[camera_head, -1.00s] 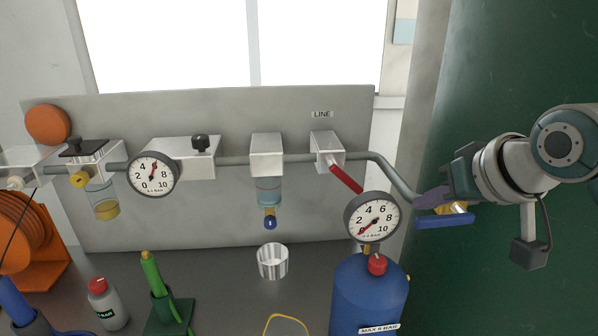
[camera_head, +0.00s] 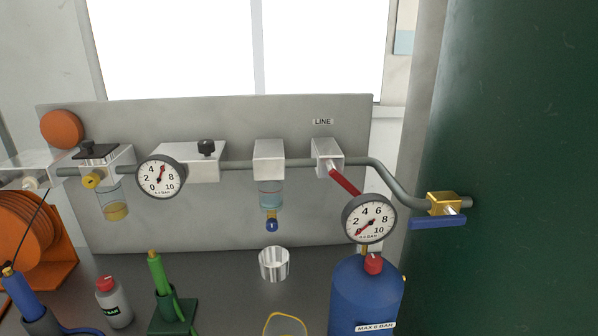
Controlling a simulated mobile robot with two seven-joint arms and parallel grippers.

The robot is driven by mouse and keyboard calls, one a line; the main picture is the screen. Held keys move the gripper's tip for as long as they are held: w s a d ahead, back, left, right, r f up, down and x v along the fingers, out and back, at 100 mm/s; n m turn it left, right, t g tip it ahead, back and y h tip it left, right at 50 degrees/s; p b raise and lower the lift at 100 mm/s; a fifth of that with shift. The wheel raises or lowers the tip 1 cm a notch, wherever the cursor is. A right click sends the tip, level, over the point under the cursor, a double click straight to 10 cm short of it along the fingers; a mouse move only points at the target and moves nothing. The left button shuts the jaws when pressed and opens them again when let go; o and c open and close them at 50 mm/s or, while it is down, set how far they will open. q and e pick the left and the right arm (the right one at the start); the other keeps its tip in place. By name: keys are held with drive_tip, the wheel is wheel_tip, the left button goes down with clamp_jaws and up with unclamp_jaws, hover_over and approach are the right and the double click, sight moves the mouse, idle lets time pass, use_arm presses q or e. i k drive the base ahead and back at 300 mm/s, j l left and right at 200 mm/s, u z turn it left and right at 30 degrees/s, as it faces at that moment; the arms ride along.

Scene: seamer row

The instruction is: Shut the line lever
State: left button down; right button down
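A metal block (camera_head: 326,157) sits on the grey pipe under a label reading LINE (camera_head: 322,121). A red lever (camera_head: 346,181) sticks out from this block, slanting down to the right in the picture. The lever's lower end is partly hidden behind a round gauge (camera_head: 369,218). At the right end of the pipe is a brass valve (camera_head: 443,202) with a blue handle (camera_head: 437,222), which lies roughly level below the valve body. Neither of my grippers is in view.
A blue tank (camera_head: 364,295) marked MAX 6 BAR stands below the gauge. A second gauge (camera_head: 161,176) is at the left. On the bench are a metal cup (camera_head: 273,264), a grey bottle (camera_head: 114,302) and a green tool (camera_head: 160,274). A dark green surface (camera_head: 530,150) fills the right side.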

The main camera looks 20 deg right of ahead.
sight(333, 173)
drive_tip(key=i+j+z, duration=0.1)
drive_tip(key=z, duration=0.3)
drive_tip(key=i+j+z, duration=0.15)
drive_tip(key=z, duration=0.25)
drive_tip(key=i+j+z, duration=0.25)
drive_tip(key=z, duration=0.15)
drive_tip(key=i+j+z, duration=0.15)
drive_tip(key=z, duration=0.2)
